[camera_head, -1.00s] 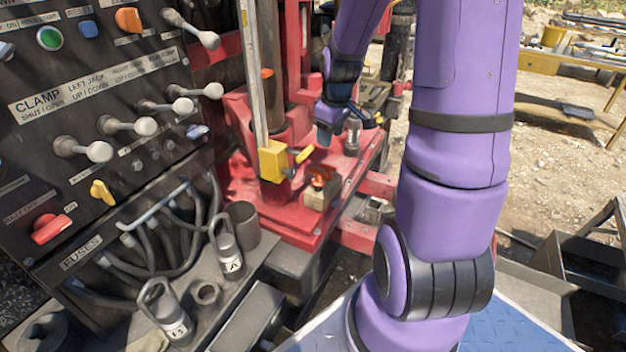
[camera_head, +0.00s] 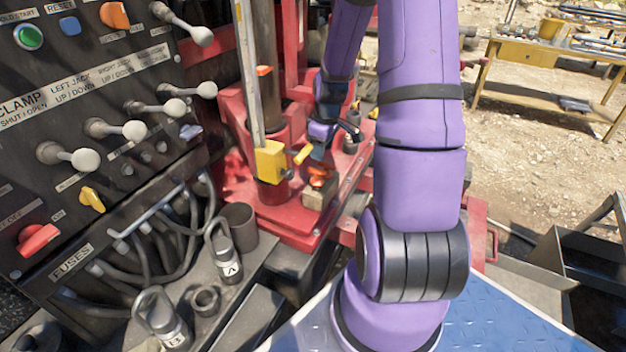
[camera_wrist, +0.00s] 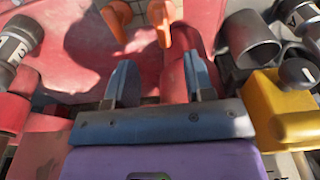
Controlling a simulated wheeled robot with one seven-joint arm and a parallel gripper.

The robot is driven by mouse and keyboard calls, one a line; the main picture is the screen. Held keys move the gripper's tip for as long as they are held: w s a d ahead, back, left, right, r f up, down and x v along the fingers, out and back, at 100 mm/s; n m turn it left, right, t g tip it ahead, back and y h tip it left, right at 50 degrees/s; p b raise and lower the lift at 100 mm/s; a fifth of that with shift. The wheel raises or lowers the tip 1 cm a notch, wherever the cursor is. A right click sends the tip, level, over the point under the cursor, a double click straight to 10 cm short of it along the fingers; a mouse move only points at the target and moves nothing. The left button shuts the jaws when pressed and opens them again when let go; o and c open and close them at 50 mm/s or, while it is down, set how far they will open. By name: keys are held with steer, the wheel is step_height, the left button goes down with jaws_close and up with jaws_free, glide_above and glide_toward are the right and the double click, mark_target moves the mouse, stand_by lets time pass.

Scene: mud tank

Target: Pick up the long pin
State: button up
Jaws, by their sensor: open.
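I cannot tell for certain which item is the long pin. Two grey pins with looped tops and labels stand on the ledge below the panel: one marked A (camera_head: 228,262) and a nearer one with an unclear label (camera_head: 165,322). Another grey, labelled pin (camera_wrist: 16,42) shows at the left edge in the wrist view. The A-marked pin also shows at the top right there (camera_wrist: 302,14). My gripper (camera_head: 337,140) is over the red machine base, open and empty.
A yellow block (camera_head: 270,162) on an upright rail is close left of my gripper. An orange handle (camera_head: 318,178) on a small block is just below it. The lever panel (camera_head: 100,120) is at the left. An open cup (camera_head: 240,226) stands behind the A-marked pin.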

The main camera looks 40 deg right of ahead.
mark_target(317, 173)
steer(key=shift+w+a+f, duration=0.1)
steer(key=shift+w+f, duration=0.05)
steer(key=shift+f, duration=1.5)
steer(key=shift+w+a+f, duration=0.1)
steer(key=shift+w+f, duration=0.05)
steer(key=shift+f, duration=1.45)
steer(key=shift+w+a+f, duration=0.1)
steer(key=shift+w+f, duration=0.05)
steer(key=shift+f, duration=1.5)
jaws_close()
